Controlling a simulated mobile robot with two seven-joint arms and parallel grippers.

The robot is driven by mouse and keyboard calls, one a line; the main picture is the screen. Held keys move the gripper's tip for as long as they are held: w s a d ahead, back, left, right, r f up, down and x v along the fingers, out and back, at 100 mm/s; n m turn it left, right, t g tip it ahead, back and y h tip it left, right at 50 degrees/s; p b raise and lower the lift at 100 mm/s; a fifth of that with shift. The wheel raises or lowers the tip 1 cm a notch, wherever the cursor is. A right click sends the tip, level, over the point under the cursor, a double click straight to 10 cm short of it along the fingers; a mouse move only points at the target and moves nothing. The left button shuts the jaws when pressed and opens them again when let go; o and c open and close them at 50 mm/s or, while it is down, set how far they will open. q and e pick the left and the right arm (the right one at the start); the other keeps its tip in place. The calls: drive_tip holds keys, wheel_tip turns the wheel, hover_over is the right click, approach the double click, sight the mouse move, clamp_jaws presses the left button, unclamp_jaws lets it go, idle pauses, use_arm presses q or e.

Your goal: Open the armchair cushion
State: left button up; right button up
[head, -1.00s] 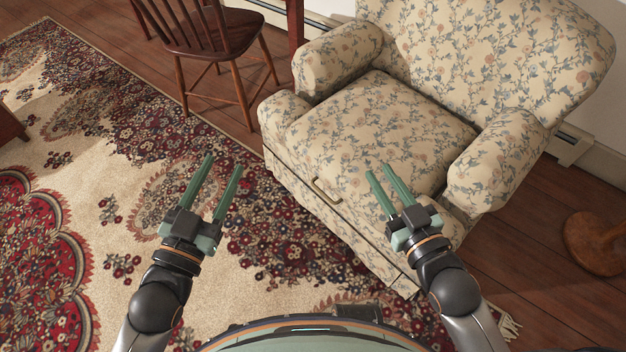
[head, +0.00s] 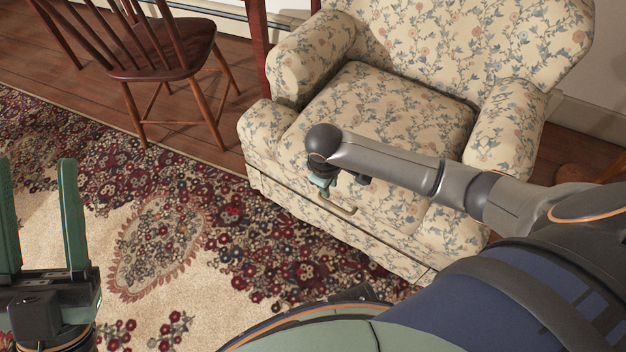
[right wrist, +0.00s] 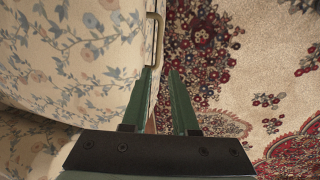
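The armchair (head: 400,120) has cream fabric with blue and orange flowers, and its seat cushion (head: 390,110) lies between the arms. A brass-coloured handle (head: 338,208) is on the front edge below the seat; it also shows in the right wrist view (right wrist: 158,35). My right gripper (head: 322,188) is at the seat front beside the handle, mostly hidden by its own arm. In the right wrist view its fingers (right wrist: 160,72) are apart with nothing between them, just short of the handle. My left gripper (head: 37,170) is open and empty over the rug at the left.
A dark wooden chair (head: 160,55) stands at the upper left of the armchair. A patterned rug (head: 200,250) covers the floor in front. A round wooden object (head: 585,170) is at the right, partly hidden by my right arm.

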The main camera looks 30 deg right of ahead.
sight(333, 204)
use_arm(q)
wheel_tip(333, 204, down, 7)
drive_tip(key=b, duration=0.7)
drive_tip(key=shift+d+f, duration=0.15)
drive_tip(key=shift+d, duration=0.25)
use_arm(e)
drive_tip(key=f, duration=0.4)
drive_tip(key=d+f, duration=0.1)
drive_tip(key=f, duration=0.3)
drive_tip(key=w+d+f, duration=0.1)
drive_tip(key=f, duration=0.3)
drive_tip(key=shift+d, duration=0.25)
clamp_jaws()
use_arm(q)
drive_tip(key=shift+g, duration=0.3)
use_arm(e)
drive_tip(key=shift+w, duration=0.1)
